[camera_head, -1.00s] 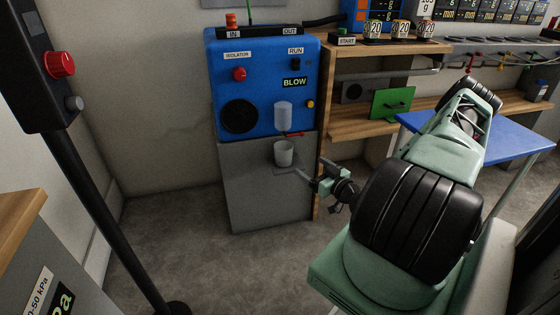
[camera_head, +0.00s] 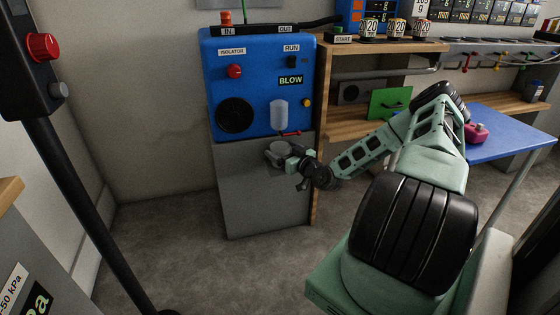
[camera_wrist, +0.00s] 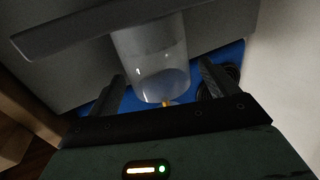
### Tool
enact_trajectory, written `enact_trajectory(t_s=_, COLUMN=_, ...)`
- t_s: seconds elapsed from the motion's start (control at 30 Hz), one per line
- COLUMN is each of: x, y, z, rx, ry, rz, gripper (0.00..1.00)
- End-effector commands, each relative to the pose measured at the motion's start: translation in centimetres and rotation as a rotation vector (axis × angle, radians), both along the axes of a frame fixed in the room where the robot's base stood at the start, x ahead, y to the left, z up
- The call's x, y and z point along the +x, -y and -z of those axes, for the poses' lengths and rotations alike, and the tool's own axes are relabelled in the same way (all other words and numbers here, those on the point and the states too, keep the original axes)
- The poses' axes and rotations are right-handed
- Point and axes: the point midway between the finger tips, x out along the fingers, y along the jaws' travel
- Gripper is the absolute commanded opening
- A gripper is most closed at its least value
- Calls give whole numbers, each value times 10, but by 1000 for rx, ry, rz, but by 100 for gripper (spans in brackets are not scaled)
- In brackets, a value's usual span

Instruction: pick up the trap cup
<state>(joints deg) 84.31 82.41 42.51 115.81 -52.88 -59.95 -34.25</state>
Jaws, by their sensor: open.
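The trap cup (camera_head: 280,147), a grey see-through cup, stands upright on the small ledge on the front of the blue machine, below the clear hanging bowl (camera_head: 279,115). My gripper (camera_head: 284,156) is at the cup, and its fingers hide much of it in the head view. In the wrist view, which appears upside down, the cup (camera_wrist: 150,55) lies between the two spread fingers of my gripper (camera_wrist: 160,85). Gaps show on both sides of the cup, so the fingers are open and not closed on it.
The blue machine (camera_head: 225,75) sits on a grey cabinet (camera_head: 262,205). A small red lever (camera_head: 291,133) sticks out just above the cup. A wooden shelf unit (camera_head: 345,130) stands right of it. A black post (camera_head: 85,200) with a red knob is at left. Floor in front is clear.

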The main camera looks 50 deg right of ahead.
Motion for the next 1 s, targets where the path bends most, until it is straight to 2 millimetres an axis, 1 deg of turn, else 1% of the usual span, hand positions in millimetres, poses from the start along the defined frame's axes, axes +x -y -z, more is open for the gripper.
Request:
enact_trajectory(t_s=0.23, x=2, y=0, z=-1, rx=0, ry=0, rz=0, gripper=86)
enact_trajectory(t_s=0.27, x=2, y=0, z=-1, rx=0, ry=0, rz=0, gripper=78)
enact_trajectory(t_s=0.3, x=2, y=0, z=-1, rx=0, ry=0, rz=0, gripper=66)
enact_trajectory(t_s=0.37, x=2, y=0, z=-1, rx=0, ry=0, rz=0, gripper=50)
enact_trajectory(t_s=0.4, x=2, y=0, z=-1, rx=0, ry=0, rz=0, gripper=39)
enact_trajectory(t_s=0.43, x=2, y=0, z=-1, rx=0, ry=0, rz=0, gripper=36)
enact_trajectory(t_s=0.73, x=2, y=0, z=-2, rx=-1, ry=1, rz=0, gripper=36)
enact_trajectory(t_s=0.87, x=2, y=0, z=-10, rx=-2, ry=0, rz=-2, gripper=36)
enact_trajectory(t_s=0.97, x=2, y=0, z=-21, rx=-3, ry=0, rz=-3, gripper=36)
enact_trajectory(t_s=1.0, x=-5, y=-1, z=-18, rx=-1, ry=-2, rz=-1, gripper=36)
